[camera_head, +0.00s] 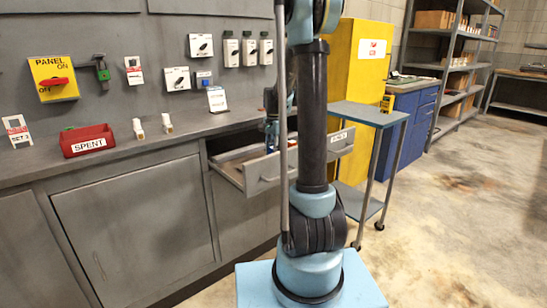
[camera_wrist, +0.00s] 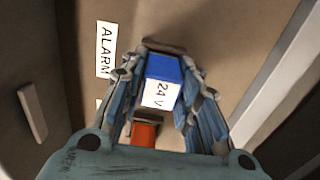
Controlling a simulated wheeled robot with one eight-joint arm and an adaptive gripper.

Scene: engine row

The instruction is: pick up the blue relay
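The blue relay (camera_wrist: 163,80) is a small blue block with a white "24 V" label, seen in the wrist view. My gripper (camera_wrist: 165,72) has one finger along each side of it, and both fingers appear to touch it. I cannot tell whether the relay is clear of the drawer floor. In the head view my gripper (camera_head: 271,132) is partly hidden behind my arm, over the open drawer (camera_head: 263,172). The relay cannot be made out there.
A red block (camera_wrist: 145,133) lies close to the relay, beside an "ALARM" label (camera_wrist: 105,50) in the drawer. A red "SPENT" bin (camera_head: 87,140) and two small white items stand on the bench (camera_head: 35,160). A blue-topped cart (camera_head: 368,115) stands right of the drawer.

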